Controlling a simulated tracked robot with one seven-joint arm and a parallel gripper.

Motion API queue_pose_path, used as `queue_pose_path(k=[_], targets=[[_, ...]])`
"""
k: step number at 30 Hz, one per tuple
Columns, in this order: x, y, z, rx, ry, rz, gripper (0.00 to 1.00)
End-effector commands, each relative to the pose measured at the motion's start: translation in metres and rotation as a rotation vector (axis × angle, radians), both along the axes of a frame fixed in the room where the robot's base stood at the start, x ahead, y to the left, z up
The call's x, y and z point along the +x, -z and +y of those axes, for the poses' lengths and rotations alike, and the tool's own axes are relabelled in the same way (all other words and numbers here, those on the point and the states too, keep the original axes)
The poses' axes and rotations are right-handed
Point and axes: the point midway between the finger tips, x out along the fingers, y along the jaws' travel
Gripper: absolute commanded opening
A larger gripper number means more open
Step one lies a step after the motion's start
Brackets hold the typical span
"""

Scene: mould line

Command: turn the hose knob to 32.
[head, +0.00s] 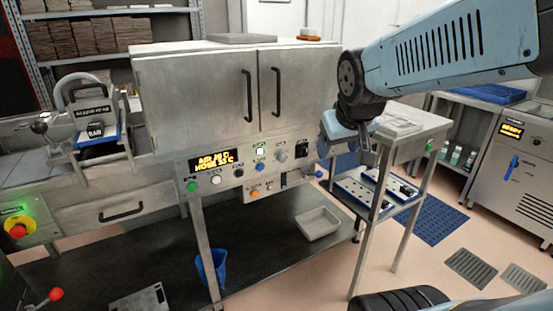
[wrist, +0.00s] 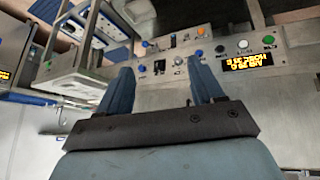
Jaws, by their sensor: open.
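The control panel (head: 228,174) is on the front of the steel cabinet. Its amber display (head: 213,161) shows an AIR line and a HOSE line; the lower seems to read 33 C, though the digits are small. A round grey knob (head: 281,156) sits right of the display, above a row of buttons; its label is too small to read, so I cannot confirm it is the hose knob. My gripper (head: 345,158) is open and empty, right of the panel. In the wrist view, my gripper (wrist: 160,68) points toward the panel, with the upside-down display (wrist: 250,61) at right.
A steel side table (head: 412,125) with a lower shelf of parts stands right of the cabinet. A grey tray (head: 317,223) and a blue bucket (head: 211,268) are below the panel. A red-topped button (head: 17,230) is at far left. Two black handles are on the cabinet doors.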

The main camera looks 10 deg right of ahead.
Motion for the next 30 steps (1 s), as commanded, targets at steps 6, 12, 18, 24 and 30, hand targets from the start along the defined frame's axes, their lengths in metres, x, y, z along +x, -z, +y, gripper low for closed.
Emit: queue_pose_path(k=[6, 12, 18, 24, 30], targets=[[0.072, 0.029, -0.014, -0.085, -0.06, -0.069, 0.66], [0.13, 0.061, -0.022, -0.132, -0.138, -0.14, 0.66], [0.179, 0.098, -0.026, -0.142, -0.225, -0.219, 0.66], [0.218, 0.138, -0.027, -0.119, -0.306, -0.31, 0.66], [0.247, 0.178, -0.023, -0.063, -0.373, -0.417, 0.66]])
